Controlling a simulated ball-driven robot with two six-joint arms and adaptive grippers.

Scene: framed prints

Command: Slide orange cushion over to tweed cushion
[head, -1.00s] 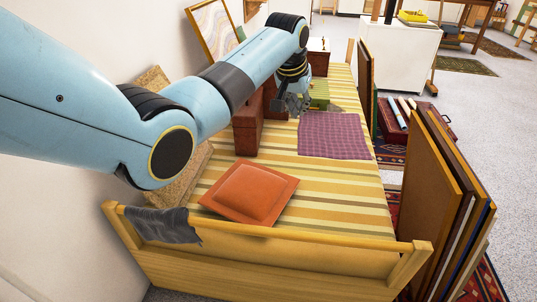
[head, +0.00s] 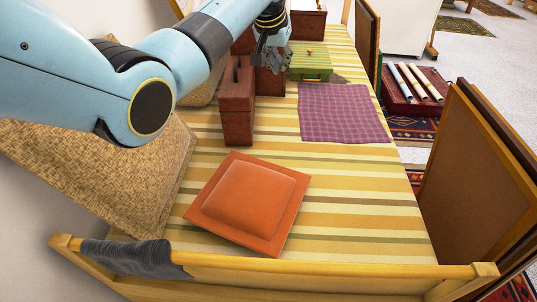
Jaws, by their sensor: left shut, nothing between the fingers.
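The orange cushion (head: 248,203) lies flat on the striped bed, near the footboard. The tweed cushion (head: 110,172) is a large tan woven one, leaning against the wall at the left, with part of it hidden behind my left arm. A gap of striped cover separates the two. My left gripper (head: 272,58) is shut and empty, high over the far part of the bed beside the brown boxes and well beyond the orange cushion. My right gripper is not in view.
A tall brown box (head: 237,103) stands beyond the orange cushion. A green case (head: 310,63) and a purple checked cloth (head: 341,113) lie farther right. A grey cloth (head: 130,257) hangs over the wooden footboard (head: 340,273). Framed boards (head: 480,165) lean at the right.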

